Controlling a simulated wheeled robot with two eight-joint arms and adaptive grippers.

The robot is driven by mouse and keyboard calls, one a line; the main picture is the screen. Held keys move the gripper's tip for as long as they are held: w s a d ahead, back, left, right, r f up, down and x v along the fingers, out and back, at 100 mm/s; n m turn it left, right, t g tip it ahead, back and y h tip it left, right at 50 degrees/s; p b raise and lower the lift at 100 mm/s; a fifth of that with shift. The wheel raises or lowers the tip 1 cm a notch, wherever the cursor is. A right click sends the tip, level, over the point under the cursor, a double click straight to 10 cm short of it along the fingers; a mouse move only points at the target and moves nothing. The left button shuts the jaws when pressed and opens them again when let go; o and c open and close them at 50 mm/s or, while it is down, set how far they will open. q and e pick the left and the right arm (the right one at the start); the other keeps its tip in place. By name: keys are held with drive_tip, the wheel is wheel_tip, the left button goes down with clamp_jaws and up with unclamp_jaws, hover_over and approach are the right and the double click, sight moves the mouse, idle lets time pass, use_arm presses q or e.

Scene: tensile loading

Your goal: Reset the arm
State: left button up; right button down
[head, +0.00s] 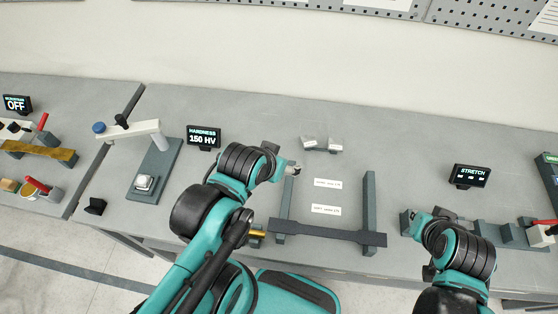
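My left arm, teal and black, reaches in from the bottom left. Its gripper (291,168) is above the table by the left post of the dark rack (369,195), mostly hidden behind the wrist; its fingers cannot be made out. My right arm comes up from the bottom right. Its gripper (414,219) is at the left end of the grey stretch fixture (487,230), and it is too small and covered to tell open from shut. I cannot tell whether it touches the fixture.
A dark bar (328,233) lies across the rack's front. Metal blocks (321,143) sit behind it. The hardness tester (154,172) and its "150 HV" display (204,137) stand left. The "STRETCH" display (469,176) stands right.

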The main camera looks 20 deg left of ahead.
wheel_tip(320, 180, down, 10)
drive_tip(key=b, duration=0.9)
drive_tip(key=shift+r, duration=0.25)
